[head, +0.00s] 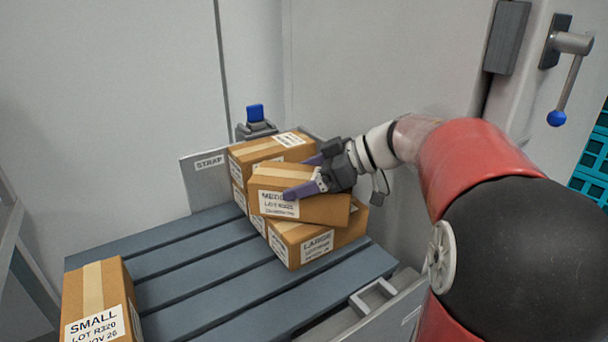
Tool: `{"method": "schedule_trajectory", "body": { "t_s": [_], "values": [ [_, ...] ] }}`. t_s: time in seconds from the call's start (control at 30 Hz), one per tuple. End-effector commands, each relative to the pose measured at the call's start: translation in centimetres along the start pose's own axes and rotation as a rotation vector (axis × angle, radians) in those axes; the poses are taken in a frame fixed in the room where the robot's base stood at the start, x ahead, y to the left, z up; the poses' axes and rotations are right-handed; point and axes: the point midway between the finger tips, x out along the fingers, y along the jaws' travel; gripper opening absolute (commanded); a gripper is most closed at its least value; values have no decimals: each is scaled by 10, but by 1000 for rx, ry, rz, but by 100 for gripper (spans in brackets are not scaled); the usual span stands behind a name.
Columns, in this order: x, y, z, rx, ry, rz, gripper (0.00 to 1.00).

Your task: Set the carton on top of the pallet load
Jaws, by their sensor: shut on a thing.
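My gripper (308,174) has its purple fingers shut on a brown carton labelled MEDIUM (325,207), one finger across its near upper edge and one at its back. This carton is slightly tilted and sits over a carton labelled LARGE (292,248), in front of the rear stack. I cannot tell whether it rests on the load or hangs just above it. The pallet load's rear stack (270,148) is of brown cartons, partly hidden by the held carton. The load stands at the far end of the blue-grey slatted pallet (215,284).
A carton labelled SMALL (97,290) stands at the pallet's near left. The middle slats are bare. A grey plate marked STRAP (207,175) and a blue-topped device (255,116) stand behind the load. A wall closes the back. A blue-knobbed lever (570,80) is at upper right.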

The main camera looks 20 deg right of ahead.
Motion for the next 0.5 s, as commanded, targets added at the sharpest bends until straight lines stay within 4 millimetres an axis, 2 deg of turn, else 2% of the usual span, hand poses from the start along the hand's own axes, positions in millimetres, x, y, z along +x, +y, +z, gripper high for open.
{"method": "schedule_trajectory", "body": {
  "t_s": [0.17,0.2,0.3,0.5],
  "values": [
    [1,0,2,-2,2,0,34],
    [1,0,2,-2,2,1,89],
    [1,0,2,-2,1,0,100],
    [2,0,3,1,-1,-1,100]
  ]
}}
